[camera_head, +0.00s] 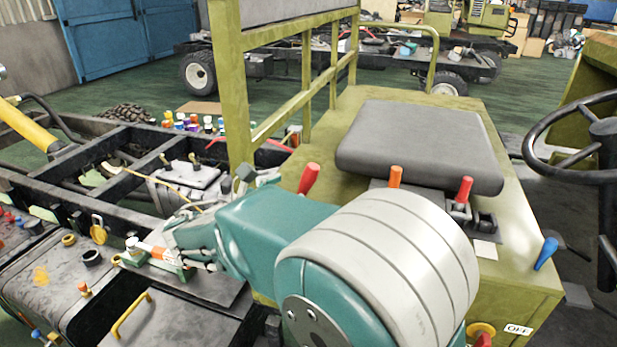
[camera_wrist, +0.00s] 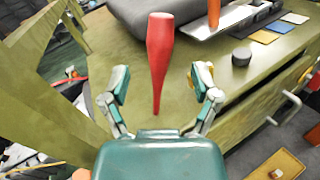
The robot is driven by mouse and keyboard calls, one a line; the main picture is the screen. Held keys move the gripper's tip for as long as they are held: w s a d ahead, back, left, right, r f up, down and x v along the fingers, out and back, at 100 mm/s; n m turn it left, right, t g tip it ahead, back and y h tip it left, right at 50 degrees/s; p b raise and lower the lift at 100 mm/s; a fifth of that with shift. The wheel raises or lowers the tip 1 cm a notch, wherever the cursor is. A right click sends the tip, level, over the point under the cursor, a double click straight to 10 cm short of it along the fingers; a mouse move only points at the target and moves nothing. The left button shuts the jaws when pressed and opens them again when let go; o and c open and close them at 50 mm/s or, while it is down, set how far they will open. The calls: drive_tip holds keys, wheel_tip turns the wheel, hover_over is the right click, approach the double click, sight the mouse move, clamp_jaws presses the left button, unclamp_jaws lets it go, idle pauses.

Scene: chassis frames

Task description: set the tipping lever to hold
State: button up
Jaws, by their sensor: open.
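A red-handled lever (camera_wrist: 160,58) stands upright in the wrist view, in line with the gap between my fingers. I take it to be the red lever (camera_head: 309,178) on the olive chassis box in the head view, but neither view shows a label naming it the tipping lever. My gripper (camera_wrist: 160,92) is open, with one teal finger on each side of the lever's line and no visible contact. In the head view my arm hides the lever's base. I cannot read any hold mark.
An orange lever (camera_head: 395,176) and another red lever (camera_head: 464,190) stand to the right by the grey seat (camera_head: 420,145). A blue lever (camera_head: 546,253) and a steering wheel (camera_head: 590,140) are further right. Olive railing posts (camera_head: 235,90) rise close to the left.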

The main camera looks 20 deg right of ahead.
sight(303, 180)
drive_tip(key=x, duration=0.6)
